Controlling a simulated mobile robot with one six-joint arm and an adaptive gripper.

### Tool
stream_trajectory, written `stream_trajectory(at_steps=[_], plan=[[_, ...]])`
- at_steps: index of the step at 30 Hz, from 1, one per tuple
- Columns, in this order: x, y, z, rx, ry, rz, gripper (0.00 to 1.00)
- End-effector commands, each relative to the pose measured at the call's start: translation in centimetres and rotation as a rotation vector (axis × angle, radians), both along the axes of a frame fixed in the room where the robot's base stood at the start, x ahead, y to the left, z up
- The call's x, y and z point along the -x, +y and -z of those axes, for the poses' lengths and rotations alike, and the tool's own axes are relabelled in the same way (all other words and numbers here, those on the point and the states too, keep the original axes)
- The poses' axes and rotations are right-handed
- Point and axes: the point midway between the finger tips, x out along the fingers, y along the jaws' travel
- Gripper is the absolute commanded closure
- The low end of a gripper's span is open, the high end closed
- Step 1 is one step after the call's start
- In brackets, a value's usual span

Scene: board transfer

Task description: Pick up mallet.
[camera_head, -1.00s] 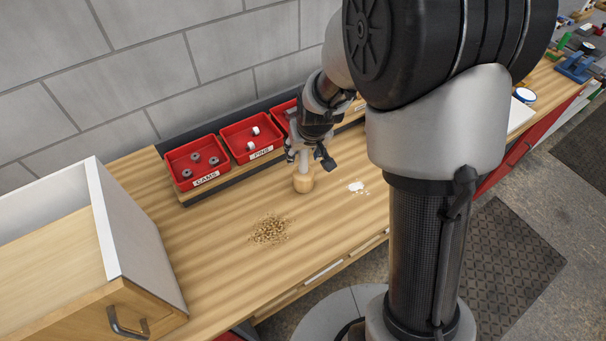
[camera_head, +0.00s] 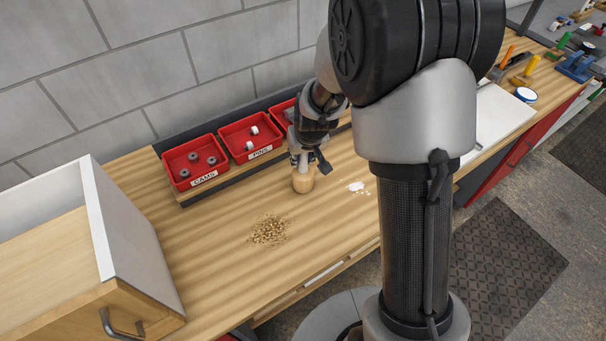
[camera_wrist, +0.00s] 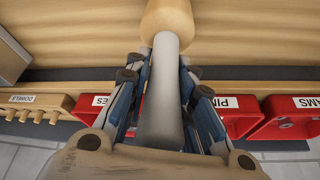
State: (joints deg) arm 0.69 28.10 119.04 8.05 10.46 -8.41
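The mallet stands upright, head down, on the wooden bench. Its pale wooden head (camera_head: 303,182) shows below my gripper (camera_head: 306,162). In the wrist view its grey handle (camera_wrist: 165,88) runs up the middle to the wooden head (camera_wrist: 167,18). My gripper (camera_wrist: 166,65) has a finger on each side of the handle. The fingertips lie close against it, so it looks shut on the handle. The exact contact is partly hidden. In the head view my gripper covers most of the handle.
Red bins of cams (camera_head: 195,163) and pins (camera_head: 251,137) stand behind the mallet; another red bin is partly hidden. Wood shavings (camera_head: 268,230) and a white spill (camera_head: 358,187) lie nearby. The front bench is mostly clear.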

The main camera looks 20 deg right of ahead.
Motion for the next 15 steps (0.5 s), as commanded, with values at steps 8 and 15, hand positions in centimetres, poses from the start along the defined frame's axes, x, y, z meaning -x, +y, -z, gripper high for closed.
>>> stream_trajectory(at_steps=[8, 15], plan=[[0.01, 0.02, 0.02, 0.0, 0.0, 0.001, 1.0], [0.03, 0.03, 0.03, 0.0, 0.001, 0.001, 1.0]])
